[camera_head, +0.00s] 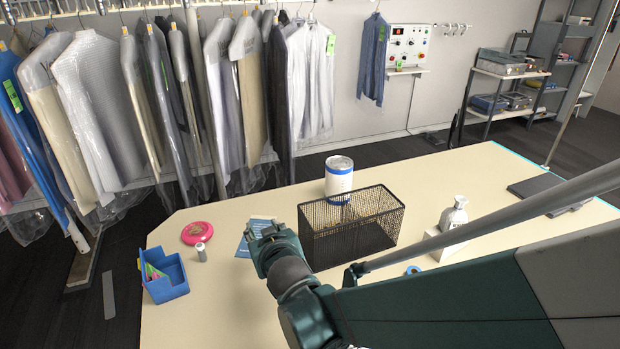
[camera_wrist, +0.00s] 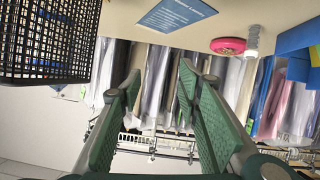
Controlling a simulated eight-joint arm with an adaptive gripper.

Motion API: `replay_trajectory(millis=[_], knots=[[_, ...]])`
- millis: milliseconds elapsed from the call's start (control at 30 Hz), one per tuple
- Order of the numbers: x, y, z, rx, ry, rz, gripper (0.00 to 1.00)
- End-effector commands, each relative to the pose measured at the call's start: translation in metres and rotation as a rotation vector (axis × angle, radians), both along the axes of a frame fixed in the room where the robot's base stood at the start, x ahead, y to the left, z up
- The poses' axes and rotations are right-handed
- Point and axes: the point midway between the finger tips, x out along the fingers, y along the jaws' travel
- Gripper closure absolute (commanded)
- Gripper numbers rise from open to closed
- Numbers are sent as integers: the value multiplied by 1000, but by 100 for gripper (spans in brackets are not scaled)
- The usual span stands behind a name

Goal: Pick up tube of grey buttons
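The tube of grey buttons (camera_head: 202,252) looks like a small grey cylinder standing upright on the table, between a pink disc and a blue bin. It also shows in the wrist view as a small pale cylinder (camera_wrist: 252,40) beside the pink disc. My gripper (camera_head: 262,238) is above the table, to the right of the tube and apart from it. In the wrist view my gripper (camera_wrist: 160,88) has its two green fingers spread, with nothing between them.
The table (camera_head: 190,318) also holds a pink disc (camera_head: 197,232), a blue bin (camera_head: 166,277), a blue leaflet (camera_head: 243,246), a black mesh basket (camera_head: 350,232) close right of my gripper, a white tub (camera_head: 339,176) and a white bottle (camera_head: 453,215). Bagged garments (camera_head: 95,105) hang behind.

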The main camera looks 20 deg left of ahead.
Motion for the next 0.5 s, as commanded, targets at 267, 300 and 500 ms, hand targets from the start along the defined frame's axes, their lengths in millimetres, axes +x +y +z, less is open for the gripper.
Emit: replay_trajectory(millis=[267,300,500], knots=[[-48,71,-51,95,22,89,66],[-56,82,-54,109,24,103,66],[-87,125,-65,162,29,158,66]])
